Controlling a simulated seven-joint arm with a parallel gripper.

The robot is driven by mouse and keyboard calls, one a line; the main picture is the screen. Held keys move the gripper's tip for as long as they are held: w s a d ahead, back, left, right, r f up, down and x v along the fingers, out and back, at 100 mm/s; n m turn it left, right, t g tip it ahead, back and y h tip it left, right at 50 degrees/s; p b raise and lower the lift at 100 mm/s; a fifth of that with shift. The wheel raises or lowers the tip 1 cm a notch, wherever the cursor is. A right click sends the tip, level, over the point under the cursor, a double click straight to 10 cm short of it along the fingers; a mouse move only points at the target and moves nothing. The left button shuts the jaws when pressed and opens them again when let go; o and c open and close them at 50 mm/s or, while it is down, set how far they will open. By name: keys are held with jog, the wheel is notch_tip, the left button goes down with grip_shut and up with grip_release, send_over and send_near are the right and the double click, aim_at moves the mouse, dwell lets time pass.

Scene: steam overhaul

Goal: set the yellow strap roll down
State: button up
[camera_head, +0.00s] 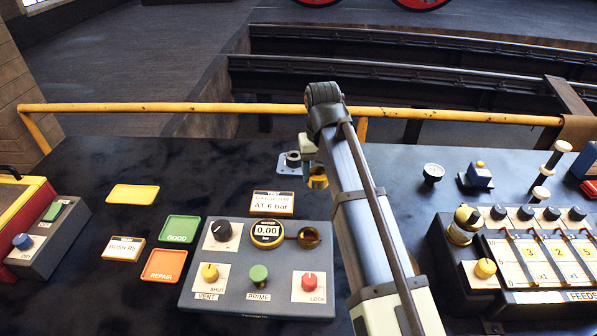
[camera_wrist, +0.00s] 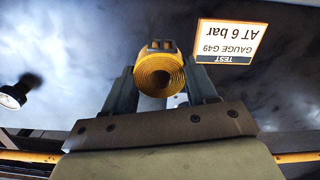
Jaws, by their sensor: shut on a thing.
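The yellow strap roll (camera_wrist: 160,75) is a coiled band, seen end-on between the two fingers in the wrist view. My gripper (camera_wrist: 162,88) is shut on it, one finger on each side. In the head view the roll (camera_head: 318,179) shows beside my arm, towards the back of the dark bench (camera_head: 110,270). My gripper (camera_head: 308,160) is partly hidden there by the arm. I cannot tell whether the roll touches the bench.
A light blue plate with a grey round fitting (camera_head: 292,160) lies just left of the roll. A "TEST" card (camera_head: 272,203) and grey gauge panel (camera_head: 225,285) are nearer. A feeds panel (camera_head: 530,260) stands right. A yellow rail (camera_head: 220,108) runs behind the bench.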

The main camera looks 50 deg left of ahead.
jog(key=a, duration=3.1)
jog(key=shift+n, duration=0.4)
jog(key=shift+w+d+f, duration=0.1)
jog(key=shift+w+f, duration=0.05)
jog(key=shift+f, duration=2.2)
jog(key=shift+w+f, duration=0.1)
jog(key=shift+f, duration=2.25)
jog(key=shift+f, duration=0.15)
jog(key=o, duration=1.1)
notch_tip(320, 180, up, 12)
jog(key=shift+r, duration=0.2)
